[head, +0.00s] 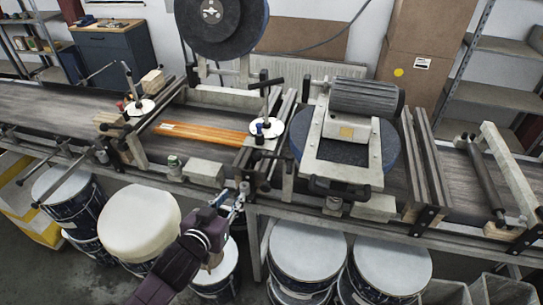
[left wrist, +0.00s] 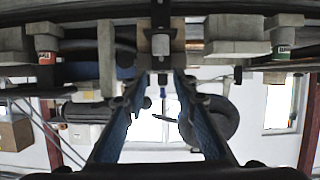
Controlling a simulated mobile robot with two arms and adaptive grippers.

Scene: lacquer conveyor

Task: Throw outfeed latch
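My left gripper (head: 238,200) is at the front edge of the conveyor, below the orange-brown plank. In the left wrist view its two blue fingers (left wrist: 161,82) stand apart with nothing between the tips. A small metal cylinder on a dark bracket (left wrist: 160,45) lies just beyond the tips; I cannot tell whether they touch it. An upright lever (head: 265,104) with a white disc (head: 268,128) stands above the gripper on the conveyor. A similar lever (head: 129,82) stands further left. I cannot tell for certain which part is the outfeed latch. My right gripper is not in view.
The orange-brown plank (head: 201,134) lies on the conveyor belt (head: 50,108). A motor unit (head: 367,97) over a blue disc stands to the right. Lidded drums (head: 305,250) crowd the space beneath. Bars (head: 57,172) stick out at the left front.

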